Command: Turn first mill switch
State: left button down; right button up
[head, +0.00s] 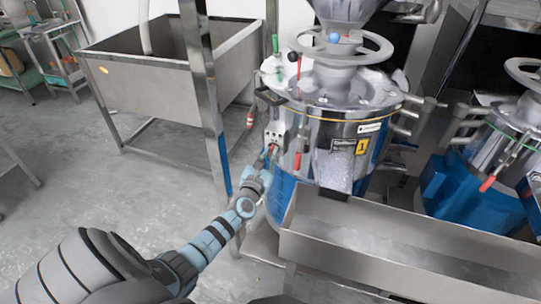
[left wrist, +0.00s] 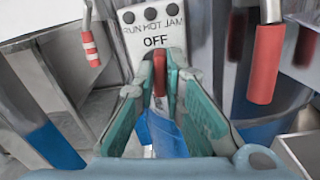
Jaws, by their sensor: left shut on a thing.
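The first mill (head: 345,150) is a steel and blue machine with a yellow label marked 1. Its grey switch panel (head: 273,135) sits on its left side. In the left wrist view the panel (left wrist: 152,38) reads RUN, HOT, JAM and OFF, with three dark round spots above the words. A red switch lever (left wrist: 159,72) stands below the OFF mark, roughly upright. My left gripper (head: 268,153) reaches the panel from the front left. In the left wrist view its teal fingers (left wrist: 159,92) are shut on the red lever from both sides. My right gripper is not in view.
A steel trough (head: 400,244) runs along the front of the mill. A second mill (head: 490,165) stands at the right. A steel sink (head: 160,62) is at the back left. Red-handled levers (left wrist: 265,62) hang close beside the panel.

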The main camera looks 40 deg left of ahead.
pick_arm(q)
jog(key=shift+w+d+f+m+p, duration=0.15)
jog(key=shift+m+p, duration=0.55)
jog(key=shift+m, duration=3.35)
jog(key=shift+s+d+f+m+p, duration=0.1)
jog(key=shift+m+p, duration=0.55)
jog(key=shift+m, duration=3.4)
jog(key=c, duration=1.7)
grip_release()
jog(key=shift+w, duration=0.1)
